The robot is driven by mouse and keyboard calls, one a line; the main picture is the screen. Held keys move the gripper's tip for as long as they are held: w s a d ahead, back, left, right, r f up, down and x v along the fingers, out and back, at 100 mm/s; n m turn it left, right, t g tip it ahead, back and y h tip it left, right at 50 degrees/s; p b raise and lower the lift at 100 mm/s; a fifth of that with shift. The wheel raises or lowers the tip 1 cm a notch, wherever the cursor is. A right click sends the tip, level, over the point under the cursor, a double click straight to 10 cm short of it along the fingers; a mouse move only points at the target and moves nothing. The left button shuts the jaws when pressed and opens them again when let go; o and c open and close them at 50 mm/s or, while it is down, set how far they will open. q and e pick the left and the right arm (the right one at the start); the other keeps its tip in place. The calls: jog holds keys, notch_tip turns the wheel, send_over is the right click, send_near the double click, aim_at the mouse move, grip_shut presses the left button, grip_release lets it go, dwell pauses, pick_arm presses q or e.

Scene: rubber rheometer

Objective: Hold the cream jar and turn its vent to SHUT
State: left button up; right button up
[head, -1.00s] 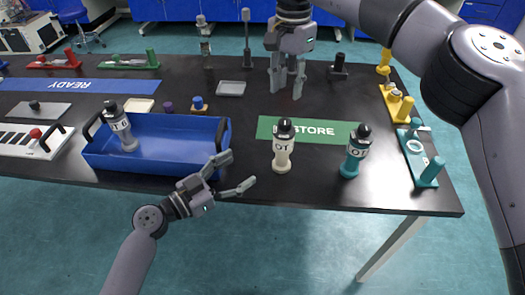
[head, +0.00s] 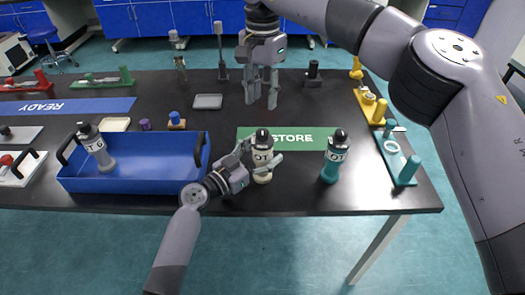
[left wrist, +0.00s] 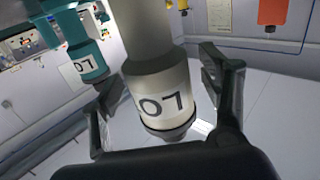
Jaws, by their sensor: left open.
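The cream jar (head: 263,160) stands upright near the table's front edge, in front of the green STORE strip, with a dark cap on top. It fills the middle of the left wrist view (left wrist: 158,80). My left gripper (head: 262,158) is open, its fingers on either side of the jar's body. In the left wrist view, gaps show between the fingers and the jar. The vent's setting is too small to read. My right gripper (head: 262,97) is open and empty beyond the strip, pointing down above the back of the table.
A teal jar (head: 331,168) stands just right of the cream jar. A blue tray (head: 150,180) holding a grey jar (head: 97,150) lies to the left. The green STORE strip (head: 300,134) is behind. Teal (head: 405,172) and yellow fixtures line the right edge.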

aim_at(262, 131)
pick_arm(q)
jog(key=c, duration=1.4)
pick_arm(e)
jog(key=shift+o, duration=1.8)
jog(key=shift+m, duration=0.4)
notch_tip(262, 131, down, 10)
jog(key=m, duration=1.8)
jog(key=shift+r+m, duration=0.1)
jog(key=shift+m, duration=0.3)
jog(key=shift+c, duration=0.3)
